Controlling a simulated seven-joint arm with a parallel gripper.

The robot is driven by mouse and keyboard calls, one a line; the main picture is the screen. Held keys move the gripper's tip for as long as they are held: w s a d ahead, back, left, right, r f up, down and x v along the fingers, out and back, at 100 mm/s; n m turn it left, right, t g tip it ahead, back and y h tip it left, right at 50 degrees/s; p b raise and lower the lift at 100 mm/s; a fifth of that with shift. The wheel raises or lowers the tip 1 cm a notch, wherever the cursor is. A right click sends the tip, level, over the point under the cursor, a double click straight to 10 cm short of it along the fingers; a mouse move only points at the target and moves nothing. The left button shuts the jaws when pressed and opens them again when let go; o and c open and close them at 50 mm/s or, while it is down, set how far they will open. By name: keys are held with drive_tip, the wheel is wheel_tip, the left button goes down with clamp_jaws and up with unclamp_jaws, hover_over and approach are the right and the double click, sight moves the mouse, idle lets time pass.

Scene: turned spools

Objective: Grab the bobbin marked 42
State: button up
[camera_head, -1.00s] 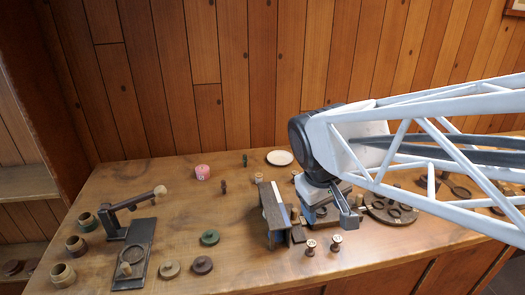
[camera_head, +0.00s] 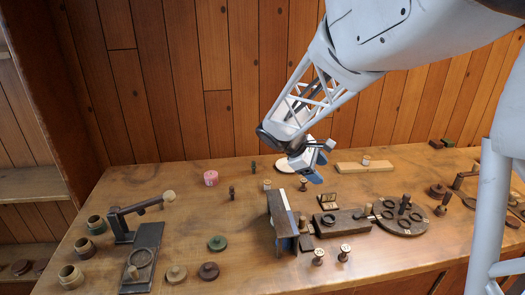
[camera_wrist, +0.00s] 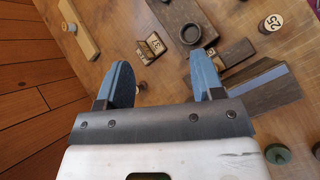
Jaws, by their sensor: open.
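Two upright bobbins with pale marked tops stand at the front of the bench, a left one (camera_head: 318,257) and a right one (camera_head: 344,253). Their marks are too small to read in the head view. In the wrist view one bobbin (camera_wrist: 272,23) shows a number that looks like 52 or 25. I cannot make out a 42 on any bobbin. Another small bobbin (camera_head: 303,185) stands below my gripper, its top unreadable. One more (camera_head: 366,160) stands on a pale plank. My gripper (camera_head: 312,168) is open and empty above the back of the bench; its fingers (camera_wrist: 160,78) are spread in the wrist view.
A dark block with a hole (camera_head: 343,223), a round holder with rings (camera_head: 402,219) and a raised wooden stand (camera_head: 279,216) fill the middle. A green disc (camera_head: 217,243), a pink cylinder (camera_head: 211,178) and a dark lever stand (camera_head: 147,240) are left. The pale plank (camera_head: 350,169) lies behind.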

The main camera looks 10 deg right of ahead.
sight(303, 185)
drive_tip(key=w+f+n+h, duration=0.2)
drive_tip(key=w+f, duration=0.3)
drive_tip(key=w, duration=0.4)
drive_tip(key=w+f+n+t+h, duration=0.1)
drive_tip(key=w+f+n+h, duration=0.2)
drive_tip(key=w, duration=0.7)
wheel_tip(303, 185, down, 4)
drive_tip(key=n, duration=0.2)
drive_tip(key=shift+w+r+n+t, duration=0.15)
drive_tip(key=shift+r+n+t, duration=0.1)
drive_tip(key=shift+n+t, duration=0.05)
drive_tip(key=shift+f, duration=0.1)
drive_tip(key=shift+f, duration=1.65)
drive_tip(key=shift+f, duration=0.1)
